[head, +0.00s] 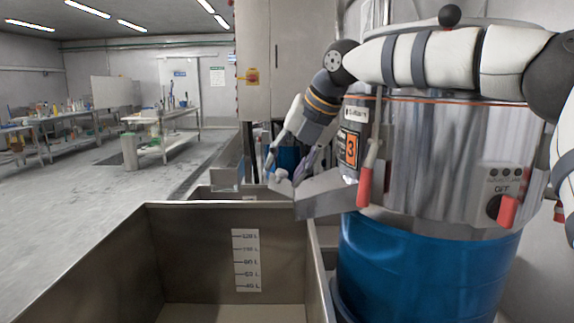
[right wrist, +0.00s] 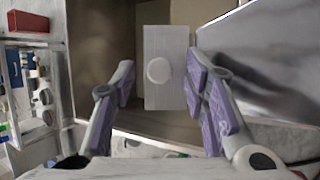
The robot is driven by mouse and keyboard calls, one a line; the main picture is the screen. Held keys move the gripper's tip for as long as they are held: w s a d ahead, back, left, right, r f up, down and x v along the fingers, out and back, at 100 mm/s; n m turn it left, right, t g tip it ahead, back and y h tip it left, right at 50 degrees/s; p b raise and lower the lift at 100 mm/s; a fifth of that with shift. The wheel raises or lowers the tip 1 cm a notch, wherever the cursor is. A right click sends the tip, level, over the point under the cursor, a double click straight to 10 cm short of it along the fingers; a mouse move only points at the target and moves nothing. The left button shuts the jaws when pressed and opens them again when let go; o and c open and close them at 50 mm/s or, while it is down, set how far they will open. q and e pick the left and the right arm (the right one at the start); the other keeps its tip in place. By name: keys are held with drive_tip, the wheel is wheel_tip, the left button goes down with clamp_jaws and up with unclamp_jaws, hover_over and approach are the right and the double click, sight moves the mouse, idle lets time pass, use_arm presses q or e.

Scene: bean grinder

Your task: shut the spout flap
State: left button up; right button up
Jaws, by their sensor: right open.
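The spout (head: 328,193) is a grey metal chute that sticks out to the left from the front of the grinder, over the bin edge. The spout flap (head: 281,186) is a small pale plate at its outer end. In the right wrist view the flap (right wrist: 167,98) shows face-on with a round white knob (right wrist: 159,70) on it. My right gripper (head: 286,165) is open, with its purple-padded fingers close to the flap. In the right wrist view the fingers (right wrist: 159,80) stand one on each side of the knob, apart from it. My left gripper is not in view.
The grinder's metal drum (head: 430,150) has red-handled levers (head: 365,185) and stands on a blue barrel (head: 420,265). A deep metal bin (head: 90,265) with a litre scale (head: 246,260) is below left of the spout. Open floor and benches lie further left.

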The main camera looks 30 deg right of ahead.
sight(274, 181)
clamp_jaws()
